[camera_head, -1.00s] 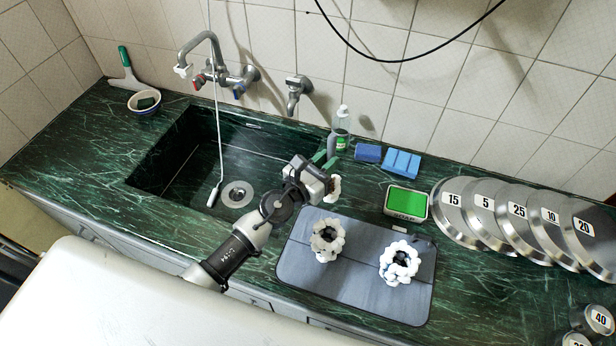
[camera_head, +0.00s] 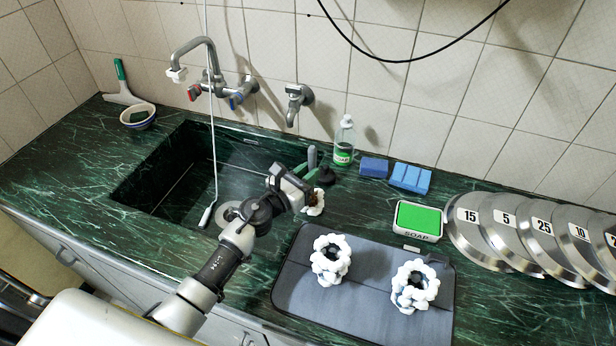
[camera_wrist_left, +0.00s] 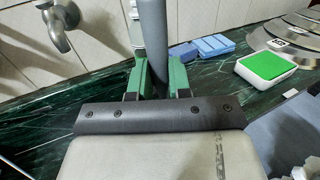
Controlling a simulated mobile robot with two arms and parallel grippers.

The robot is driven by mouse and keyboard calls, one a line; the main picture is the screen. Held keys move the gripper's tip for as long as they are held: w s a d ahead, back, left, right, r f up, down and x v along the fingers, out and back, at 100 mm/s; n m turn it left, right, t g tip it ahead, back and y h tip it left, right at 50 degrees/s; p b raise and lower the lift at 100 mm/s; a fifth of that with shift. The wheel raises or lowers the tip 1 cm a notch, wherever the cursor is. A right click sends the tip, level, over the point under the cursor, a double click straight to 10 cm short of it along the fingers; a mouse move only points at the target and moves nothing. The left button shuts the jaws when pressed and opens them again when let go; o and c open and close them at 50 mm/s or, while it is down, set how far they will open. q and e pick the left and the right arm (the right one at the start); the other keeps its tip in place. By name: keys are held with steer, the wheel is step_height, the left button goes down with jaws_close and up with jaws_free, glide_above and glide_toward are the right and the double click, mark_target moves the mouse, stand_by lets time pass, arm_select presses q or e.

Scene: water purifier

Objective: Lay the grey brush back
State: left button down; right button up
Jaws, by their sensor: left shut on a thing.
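My left gripper (camera_head: 306,170) is over the counter beside the sink's right end, its green fingers shut on a grey rod-like handle, which I take to be the grey brush (camera_head: 312,155). In the left wrist view the grey brush (camera_wrist_left: 153,40) stands roughly upright between the two green fingers (camera_wrist_left: 156,76) and runs out of the top of the picture. Its lower end is hidden behind the gripper body. A small dark object (camera_head: 327,177) shows just right of the fingers; I cannot tell whether it belongs to the brush. My right gripper is not in view.
A soap bottle (camera_head: 344,142) and blue sponges (camera_head: 408,178) stand behind, near the wall. A green-topped soap box (camera_head: 418,220) is to the right. A grey mat (camera_head: 372,308) with two white knobbly rings (camera_head: 331,258) lies in front. The sink (camera_head: 180,195) is left.

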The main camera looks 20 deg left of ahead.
arm_select(q)
steer(key=shift+f, duration=0.2)
steer(key=c, duration=1.1)
jaws_free()
steer(key=shift+r, duration=0.1)
steer(key=shift+o, duration=0.2)
steer(key=shift+r, duration=0.15)
steer(key=b+v, duration=0.2)
steer(key=v, duration=1)
